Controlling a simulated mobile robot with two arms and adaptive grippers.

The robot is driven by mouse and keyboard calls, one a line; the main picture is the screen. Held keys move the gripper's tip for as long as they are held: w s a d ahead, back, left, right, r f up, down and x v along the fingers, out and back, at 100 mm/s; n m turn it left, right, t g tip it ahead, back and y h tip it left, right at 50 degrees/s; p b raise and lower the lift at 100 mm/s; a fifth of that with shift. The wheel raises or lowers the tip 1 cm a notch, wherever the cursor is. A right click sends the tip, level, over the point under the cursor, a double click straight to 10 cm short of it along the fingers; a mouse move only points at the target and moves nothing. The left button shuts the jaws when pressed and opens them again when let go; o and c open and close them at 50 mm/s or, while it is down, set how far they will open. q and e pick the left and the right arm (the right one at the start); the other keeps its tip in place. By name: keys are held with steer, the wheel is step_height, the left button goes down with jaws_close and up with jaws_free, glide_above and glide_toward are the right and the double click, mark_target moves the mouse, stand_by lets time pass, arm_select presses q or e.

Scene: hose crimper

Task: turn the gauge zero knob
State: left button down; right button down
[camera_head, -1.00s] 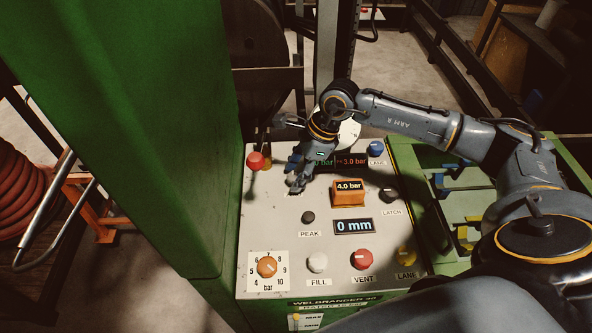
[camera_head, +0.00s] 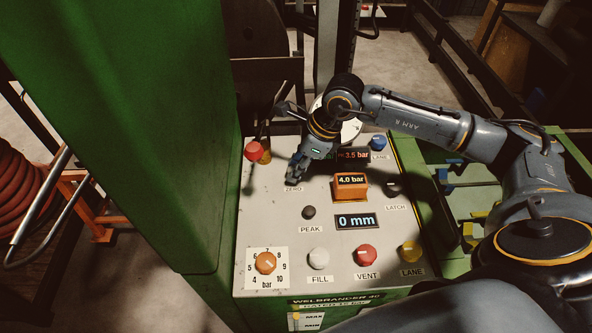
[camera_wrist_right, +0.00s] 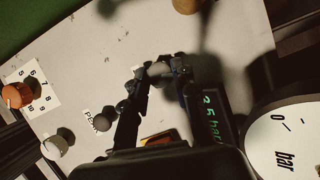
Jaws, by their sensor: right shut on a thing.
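The gauge zero knob (camera_wrist_right: 158,71) is a small grey knob between the fingertips of my right gripper (camera_wrist_right: 157,75) in the right wrist view. My right gripper (camera_head: 297,171) is shut on it, just above the ZERO label (camera_head: 293,189) in the head view, where the fingers hide the knob. The white round gauge (camera_wrist_right: 288,142) is to the right in the wrist view and partly behind my arm in the head view (camera_head: 351,131). My left gripper is in neither view.
The pale panel (camera_head: 268,218) carries a black PEAK knob (camera_head: 309,212), an orange 4.0 bar display box (camera_head: 350,187), a 0 mm display (camera_head: 356,221), and an orange bar dial (camera_head: 265,263). A green wall (camera_head: 150,130) rises at left.

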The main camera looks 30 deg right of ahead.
steer(key=m+b, duration=0.2)
steer(key=m+t+h+b, duration=0.1)
steer(key=m+b, duration=0.1)
steer(key=shift+a+f, duration=0.15)
steer(key=shift+f, duration=0.05)
steer(key=shift+s+a+r+m+t+h+b, duration=0.15)
steer(key=shift+m+h+b, duration=0.3)
steer(key=shift+m+b, duration=0.5)
steer(key=shift+w+d+r+m+t+h+b, duration=0.1)
steer(key=shift+m+t+h+b, duration=0.25)
steer(key=shift+m+b, duration=0.6)
steer(key=shift+m, duration=0.4)
steer(key=c, duration=1.1)
jaws_free()
steer(key=shift+o, duration=0.2)
